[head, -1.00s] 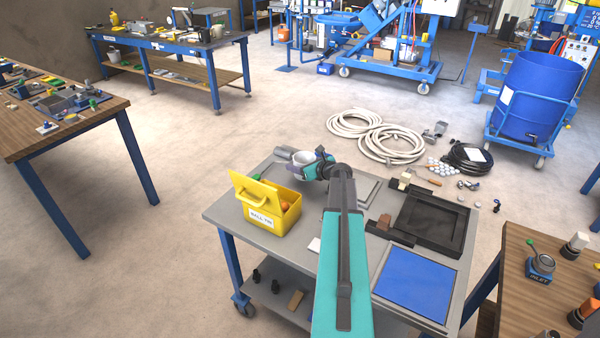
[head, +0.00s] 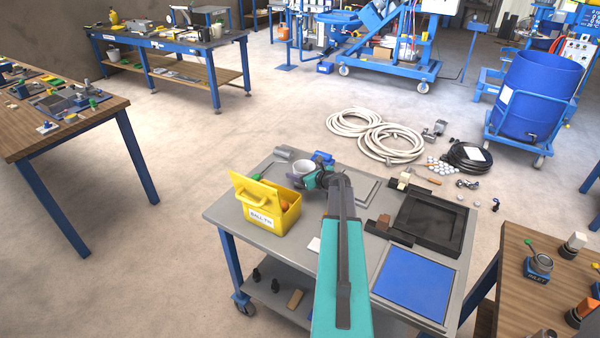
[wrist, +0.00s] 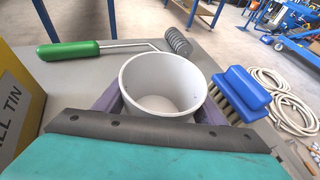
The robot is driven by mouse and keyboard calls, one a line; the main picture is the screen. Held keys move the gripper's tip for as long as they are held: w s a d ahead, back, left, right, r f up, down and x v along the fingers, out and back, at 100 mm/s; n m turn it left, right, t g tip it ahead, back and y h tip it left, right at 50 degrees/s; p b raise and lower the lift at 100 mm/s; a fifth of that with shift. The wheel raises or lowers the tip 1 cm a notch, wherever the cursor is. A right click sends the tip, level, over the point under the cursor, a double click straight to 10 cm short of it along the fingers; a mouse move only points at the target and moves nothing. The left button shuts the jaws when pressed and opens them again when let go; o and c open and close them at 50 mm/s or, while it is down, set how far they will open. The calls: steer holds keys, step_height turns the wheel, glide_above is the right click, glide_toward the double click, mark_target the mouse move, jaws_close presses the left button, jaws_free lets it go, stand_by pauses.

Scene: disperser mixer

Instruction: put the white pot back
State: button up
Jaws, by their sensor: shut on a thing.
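The white pot (head: 303,169) is upright over the far left part of the grey cart top (head: 225,210), behind the yellow box. My gripper (head: 308,179) is shut on it. In the wrist view the white pot (wrist: 165,78) looks empty, and my purple-grey fingers (wrist: 160,104) hold it from both sides. Its base is hidden, so I cannot tell whether it touches the cart top.
A green-handled roller (wrist: 70,50) lies just beyond the pot. A blue brush (wrist: 246,92) is close on its right. The yellow box (head: 268,213) stands to the left. A black tray (head: 428,222) and blue panel (head: 413,284) are on the right.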

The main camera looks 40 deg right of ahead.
steer(key=shift+f, duration=0.1)
steer(key=o, duration=1.1)
steer(key=shift+c, duration=0.2)
steer(key=shift+b+v, duration=1.45)
steer(key=shift+v, duration=4.6)
steer(key=shift+w, duration=0.15)
